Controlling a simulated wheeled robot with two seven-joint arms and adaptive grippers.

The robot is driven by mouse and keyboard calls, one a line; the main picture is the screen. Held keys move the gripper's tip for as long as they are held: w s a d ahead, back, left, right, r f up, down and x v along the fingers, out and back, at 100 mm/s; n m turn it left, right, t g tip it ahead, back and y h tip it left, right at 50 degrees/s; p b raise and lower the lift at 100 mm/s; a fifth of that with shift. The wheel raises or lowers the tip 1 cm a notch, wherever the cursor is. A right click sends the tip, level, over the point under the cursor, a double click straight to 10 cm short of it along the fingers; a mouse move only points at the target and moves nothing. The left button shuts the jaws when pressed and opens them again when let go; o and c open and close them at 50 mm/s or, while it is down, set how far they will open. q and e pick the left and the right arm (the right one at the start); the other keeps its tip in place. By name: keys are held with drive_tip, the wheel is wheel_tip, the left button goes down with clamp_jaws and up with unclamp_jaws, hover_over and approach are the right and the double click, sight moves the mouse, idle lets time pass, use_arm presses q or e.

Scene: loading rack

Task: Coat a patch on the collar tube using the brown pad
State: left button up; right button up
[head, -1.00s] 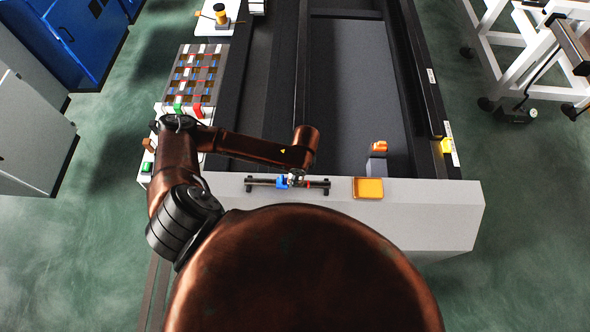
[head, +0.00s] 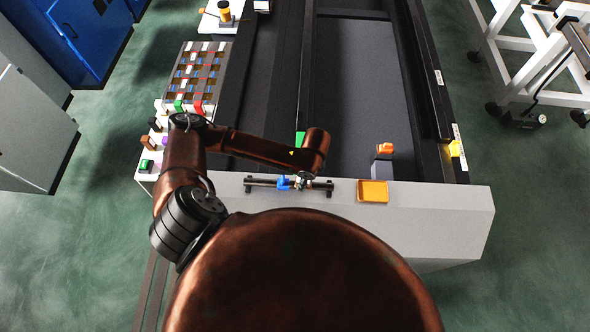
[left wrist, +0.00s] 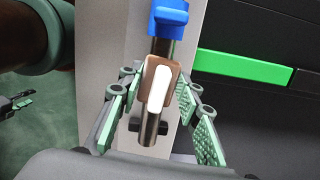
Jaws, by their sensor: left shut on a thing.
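The collar tube (head: 262,183) is a dark bar lying across supports on the near white ledge, with a blue collar (head: 284,183) near its middle. In the left wrist view the blue collar (left wrist: 169,18) is at the top, and the tube (left wrist: 149,128) runs down from it. The brown pad (left wrist: 149,80), with a white strip on its face, lies between my left fingers and covers part of the tube. My left gripper (head: 302,182) is shut on the pad, just right of the collar. Whether the pad touches the tube is unclear. My right gripper is not in view.
An orange tray (head: 372,191) sits on the ledge right of the tube. Behind it stands an orange-topped block (head: 384,149). A green bar (left wrist: 240,68) lies beyond the ledge. A rack of coloured parts (head: 196,72) is at the left. The ledge right of the tray is clear.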

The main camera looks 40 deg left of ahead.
sight(296, 181)
use_arm(q)
drive_tip(key=shift+s+a+r+p, duration=0.1)
drive_tip(key=shift+s+a+p, duration=0.25)
drive_tip(key=shift+a, duration=0.2)
drive_tip(key=shift+s+a+p, duration=0.3)
drive_tip(key=shift+s+a, duration=0.05)
drive_tip(key=shift+a, duration=0.2)
wheel_tip(296, 181, up, 3)
drive_tip(key=p, duration=0.3)
drive_tip(key=shift+d+r, duration=0.1)
drive_tip(key=shift+r, duration=0.1)
wheel_tip(296, 181, up, 2)
drive_tip(key=shift+r+p, duration=0.1)
drive_tip(key=shift+p, duration=0.65)
drive_tip(key=shift+r, duration=1.15)
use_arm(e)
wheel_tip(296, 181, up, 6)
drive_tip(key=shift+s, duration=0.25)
use_arm(q)
drive_tip(key=shift+w+f, duration=0.1)
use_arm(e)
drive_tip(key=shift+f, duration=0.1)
